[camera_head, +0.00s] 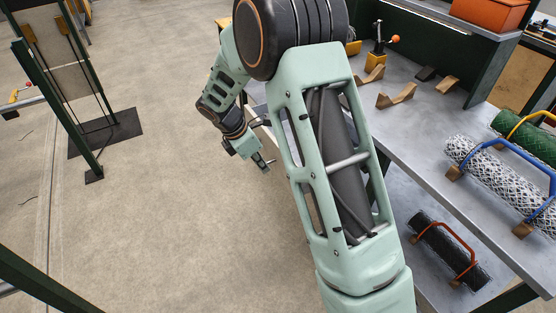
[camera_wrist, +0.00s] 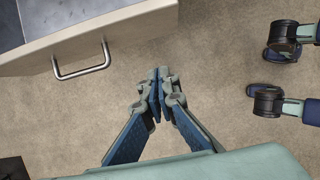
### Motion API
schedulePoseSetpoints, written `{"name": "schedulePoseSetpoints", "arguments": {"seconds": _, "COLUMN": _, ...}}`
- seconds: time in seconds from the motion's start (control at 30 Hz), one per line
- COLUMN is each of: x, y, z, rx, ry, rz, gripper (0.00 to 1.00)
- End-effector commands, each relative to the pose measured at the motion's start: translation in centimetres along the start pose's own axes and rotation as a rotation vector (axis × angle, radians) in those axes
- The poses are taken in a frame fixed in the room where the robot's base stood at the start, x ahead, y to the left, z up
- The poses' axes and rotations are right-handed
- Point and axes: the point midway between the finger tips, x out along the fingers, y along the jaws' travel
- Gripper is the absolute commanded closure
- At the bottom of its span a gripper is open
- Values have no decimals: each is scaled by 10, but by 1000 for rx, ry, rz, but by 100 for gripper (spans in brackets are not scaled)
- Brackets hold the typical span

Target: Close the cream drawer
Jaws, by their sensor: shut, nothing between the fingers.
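The cream drawer (camera_wrist: 130,22) shows at the upper left of the wrist view, with its pale front edge and a curved metal handle (camera_wrist: 84,73). Part of its grey inside (camera_wrist: 65,14) is visible, so it stands open; how far I cannot tell. In the head view only a pale sliver of the drawer (camera_head: 262,127) shows, mostly hidden behind my arm. My gripper (camera_wrist: 160,80) is shut and empty, to the right of the handle in the wrist view and apart from it. In the head view my gripper (camera_head: 264,162) hangs beside the drawer over the floor.
A grey workbench (camera_head: 425,130) runs along the right, with wooden cradles (camera_head: 397,96) on top. Mesh rolls with coloured handles, including a silver one (camera_head: 500,172), lie at the right. A dark green frame (camera_head: 60,100) stands at the left. Open concrete floor (camera_head: 150,200) lies between.

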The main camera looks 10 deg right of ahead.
Motion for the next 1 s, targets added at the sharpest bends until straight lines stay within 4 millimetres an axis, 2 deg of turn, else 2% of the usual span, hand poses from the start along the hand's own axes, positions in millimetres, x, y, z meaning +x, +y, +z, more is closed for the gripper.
{"name": "schedulePoseSetpoints", "arguments": {"seconds": 0.13, "x": 9, "y": -2, "z": -7, "rx": 6, "ry": 7, "rz": -10, "gripper": 100}}
{"name": "schedulePoseSetpoints", "arguments": {"seconds": 0.23, "x": 24, "y": -3, "z": -7, "rx": 6, "ry": 6, "rz": -12, "gripper": 100}}
{"name": "schedulePoseSetpoints", "arguments": {"seconds": 0.6, "x": 102, "y": -2, "z": -7, "rx": 5, "ry": 6, "rz": -9, "gripper": 100}}
{"name": "schedulePoseSetpoints", "arguments": {"seconds": 0.8, "x": 111, "y": -2, "z": 21, "rx": 8, "ry": 5, "rz": -6, "gripper": 100}}
{"name": "schedulePoseSetpoints", "arguments": {"seconds": 1.0, "x": 115, "y": -2, "z": 31, "rx": 5, "ry": 6, "rz": -5, "gripper": 100}}
